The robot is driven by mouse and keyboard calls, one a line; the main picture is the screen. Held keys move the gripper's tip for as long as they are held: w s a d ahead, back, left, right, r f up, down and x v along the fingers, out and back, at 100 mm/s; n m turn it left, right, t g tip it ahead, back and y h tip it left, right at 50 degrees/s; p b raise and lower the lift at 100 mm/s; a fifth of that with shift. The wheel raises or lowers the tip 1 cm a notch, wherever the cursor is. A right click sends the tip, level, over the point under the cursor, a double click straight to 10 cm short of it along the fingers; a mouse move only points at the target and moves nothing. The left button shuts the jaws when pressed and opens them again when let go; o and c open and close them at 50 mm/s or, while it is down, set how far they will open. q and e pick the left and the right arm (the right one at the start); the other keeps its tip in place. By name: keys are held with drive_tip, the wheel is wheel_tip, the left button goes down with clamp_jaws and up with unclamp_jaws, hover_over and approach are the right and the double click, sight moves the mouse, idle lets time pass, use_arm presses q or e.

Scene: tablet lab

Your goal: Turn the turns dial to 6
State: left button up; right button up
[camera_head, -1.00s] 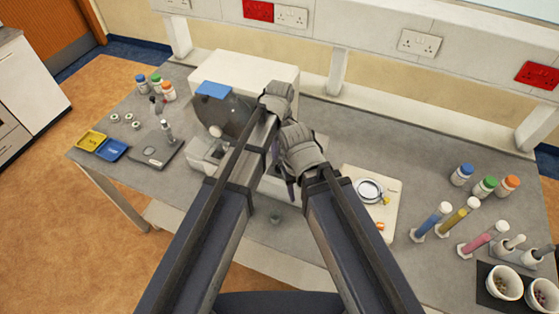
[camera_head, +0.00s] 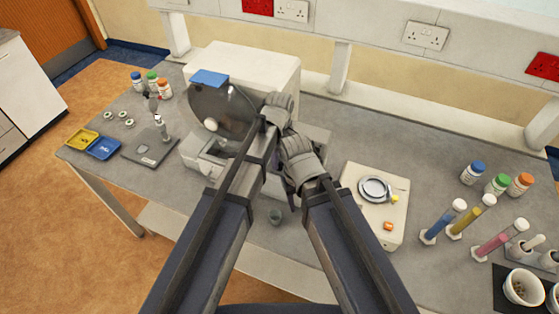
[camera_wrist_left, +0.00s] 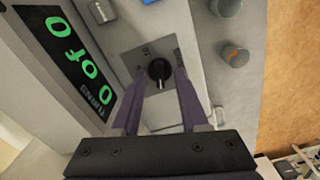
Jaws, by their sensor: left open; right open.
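The turns dial (camera_wrist_left: 159,69) is a round black knob with a pale pointer mark on a grey plate, seen in the left wrist view. My left gripper (camera_wrist_left: 158,78) is open, with one purple finger on each side of the knob; I cannot tell whether they touch it. A black display (camera_wrist_left: 75,60) on the same machine shows green "0 of 0", turned sideways. In the head view my left gripper (camera_head: 278,108) is at the machine (camera_head: 255,68), and my arms hide the dial. My right gripper (camera_head: 293,190) is open, lower and nearer, in front of the machine.
Grey knobs (camera_wrist_left: 234,54) sit beside the dial. The clear drum (camera_head: 222,110) is left of my left gripper. A white balance (camera_head: 360,210) stands to the right, with coloured cylinders (camera_head: 465,220) and bottles (camera_head: 497,183) beyond. A dark flat device (camera_head: 148,148) lies left.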

use_arm(q)
clamp_jaws()
drive_tip(key=shift+m, duration=0.4)
idle(0.4)
drive_tip(key=m, duration=1.8)
drive_tip(key=shift+m, duration=0.7)
